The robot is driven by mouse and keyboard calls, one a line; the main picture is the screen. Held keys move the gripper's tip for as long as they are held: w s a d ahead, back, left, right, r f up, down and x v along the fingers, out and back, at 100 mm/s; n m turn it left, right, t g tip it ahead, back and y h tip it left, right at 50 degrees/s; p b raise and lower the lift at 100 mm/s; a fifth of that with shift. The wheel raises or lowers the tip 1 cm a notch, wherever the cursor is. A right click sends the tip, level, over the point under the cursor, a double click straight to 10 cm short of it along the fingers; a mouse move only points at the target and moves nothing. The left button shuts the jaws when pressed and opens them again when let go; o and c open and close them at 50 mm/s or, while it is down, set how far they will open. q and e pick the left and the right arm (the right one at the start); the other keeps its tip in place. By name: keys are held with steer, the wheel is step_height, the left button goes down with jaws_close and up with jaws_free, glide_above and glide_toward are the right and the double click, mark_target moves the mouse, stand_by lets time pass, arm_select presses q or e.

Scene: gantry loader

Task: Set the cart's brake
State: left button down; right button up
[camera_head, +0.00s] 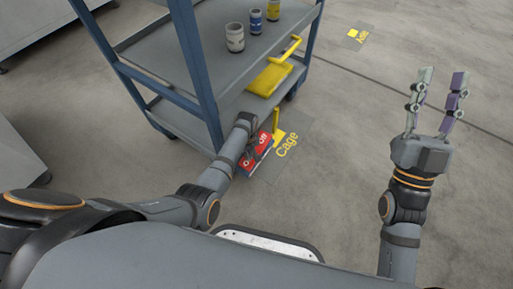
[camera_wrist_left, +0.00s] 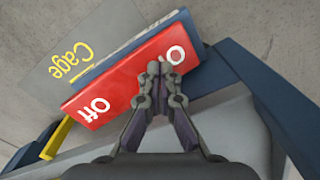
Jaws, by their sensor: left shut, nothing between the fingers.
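The cart (camera_head: 200,75) has a blue frame and grey shelves. At its lower near corner sits its red brake pedal (camera_head: 266,140), with white lettering. In the left wrist view the red pedal (camera_wrist_left: 125,88) reads "Off" at one end and a letter "O" at the other, the rest of that word hidden behind my fingers. My left gripper (camera_wrist_left: 162,68) is shut and empty, its fingertips over the pedal near the "O" end. I cannot tell whether they touch it. My right gripper (camera_head: 441,78) is open and empty, held over the floor right of the cart.
Several cans (camera_head: 235,38) stand on the cart's upper shelf. A yellow item (camera_head: 270,78) sits on the lower shelf. A floor mark reads "Cage" (camera_head: 287,146); another yellow floor mark (camera_head: 358,35) lies beyond. Floor between cart and right arm is clear.

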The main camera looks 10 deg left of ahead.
step_height(320, 180, up, 8)
steer(key=p, duration=0.7)
steer(key=shift+p, duration=0.35)
